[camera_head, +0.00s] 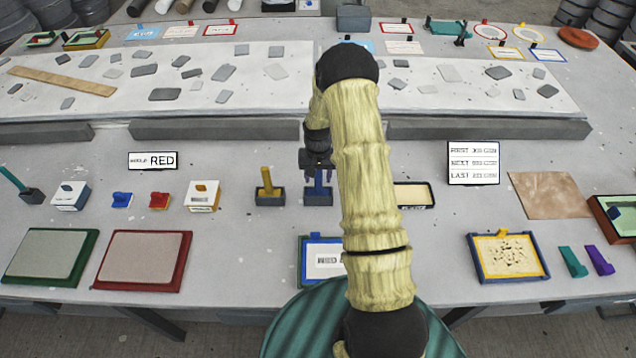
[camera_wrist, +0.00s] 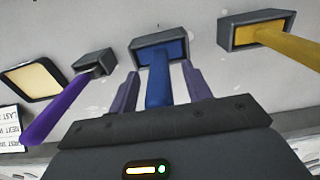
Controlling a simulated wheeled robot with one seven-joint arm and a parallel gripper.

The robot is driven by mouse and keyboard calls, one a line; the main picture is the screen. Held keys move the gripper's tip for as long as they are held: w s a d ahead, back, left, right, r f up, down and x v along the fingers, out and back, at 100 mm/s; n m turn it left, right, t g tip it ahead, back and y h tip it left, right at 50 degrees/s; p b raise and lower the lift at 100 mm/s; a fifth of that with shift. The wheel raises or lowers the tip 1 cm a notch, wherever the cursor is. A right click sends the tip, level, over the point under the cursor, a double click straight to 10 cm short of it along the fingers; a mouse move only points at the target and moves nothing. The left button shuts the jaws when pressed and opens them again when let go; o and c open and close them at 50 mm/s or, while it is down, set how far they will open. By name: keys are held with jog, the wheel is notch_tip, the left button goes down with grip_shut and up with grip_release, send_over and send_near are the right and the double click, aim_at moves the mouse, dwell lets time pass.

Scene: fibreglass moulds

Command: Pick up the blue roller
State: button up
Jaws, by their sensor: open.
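The blue roller (camera_wrist: 165,75) stands in a dark grey holder (camera_wrist: 140,45) in the middle of the wrist view. In the head view only a bit of its blue (camera_head: 318,190) shows below my gripper. My gripper (camera_wrist: 160,72) is open, with one finger on each side of the blue handle and gaps visible between. In the head view my gripper (camera_head: 318,172) points down over the holder. The roller's lower end is inside the holder and mostly hidden.
A yellow roller (camera_head: 265,178) in its own holder stands close on the left in the head view. A purple roller (camera_wrist: 55,112) in a holder stands on the other side in the wrist view.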

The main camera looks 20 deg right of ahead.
jog(key=shift+c, duration=0.2)
jog(key=c, duration=1)
notch_tip(320, 180, up, 10)
jog(key=b, duration=0.3)
dwell(0.5)
